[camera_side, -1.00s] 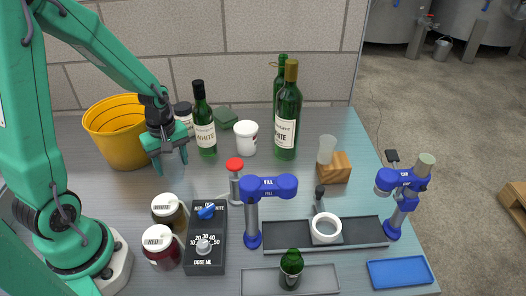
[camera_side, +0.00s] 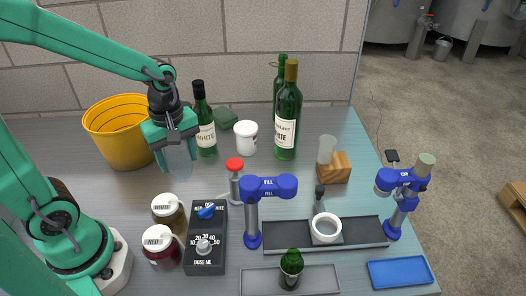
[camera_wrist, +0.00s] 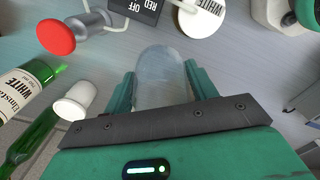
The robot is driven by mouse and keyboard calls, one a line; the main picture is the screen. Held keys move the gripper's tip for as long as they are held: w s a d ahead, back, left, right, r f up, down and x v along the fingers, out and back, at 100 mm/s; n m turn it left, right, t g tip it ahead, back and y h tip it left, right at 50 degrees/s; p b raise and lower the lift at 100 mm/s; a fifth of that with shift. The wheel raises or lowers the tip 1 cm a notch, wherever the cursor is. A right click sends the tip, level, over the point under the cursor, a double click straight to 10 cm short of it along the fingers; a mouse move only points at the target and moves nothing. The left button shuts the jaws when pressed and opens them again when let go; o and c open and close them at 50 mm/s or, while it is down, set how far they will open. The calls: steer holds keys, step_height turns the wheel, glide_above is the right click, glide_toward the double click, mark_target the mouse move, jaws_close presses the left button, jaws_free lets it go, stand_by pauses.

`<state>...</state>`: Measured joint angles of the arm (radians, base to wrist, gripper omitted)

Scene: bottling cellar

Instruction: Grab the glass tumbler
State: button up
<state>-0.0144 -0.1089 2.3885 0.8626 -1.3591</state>
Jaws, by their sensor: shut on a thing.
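The glass tumbler (camera_side: 180,163) is clear and faint, between the two fingers of my gripper (camera_side: 179,160) left of the middle in the side view. In the wrist view the tumbler (camera_wrist: 161,72) stands out between the green fingers of my gripper (camera_wrist: 160,92), one finger on each side of it. The gripper is shut on the tumbler. Its lower end is hard to make out, so I cannot tell whether it is clear of the table.
A yellow bucket (camera_side: 118,140) is behind and left of my gripper. A white-wine bottle (camera_side: 206,138) and a white cup (camera_side: 246,138) stand behind to the right. Two labelled jars (camera_side: 163,248), a black dosing box (camera_side: 206,255) and a red-topped post (camera_side: 235,166) are in front.

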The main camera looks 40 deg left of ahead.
mark_target(181, 160)
steer(key=shift+s+d+r, duration=0.15)
steer(key=shift+d+r, duration=0.25)
steer(key=shift+d, duration=0.25)
steer(key=shift+s+d+r, duration=0.15)
steer(key=shift+d+r, duration=0.25)
steer(key=shift+d, duration=0.25)
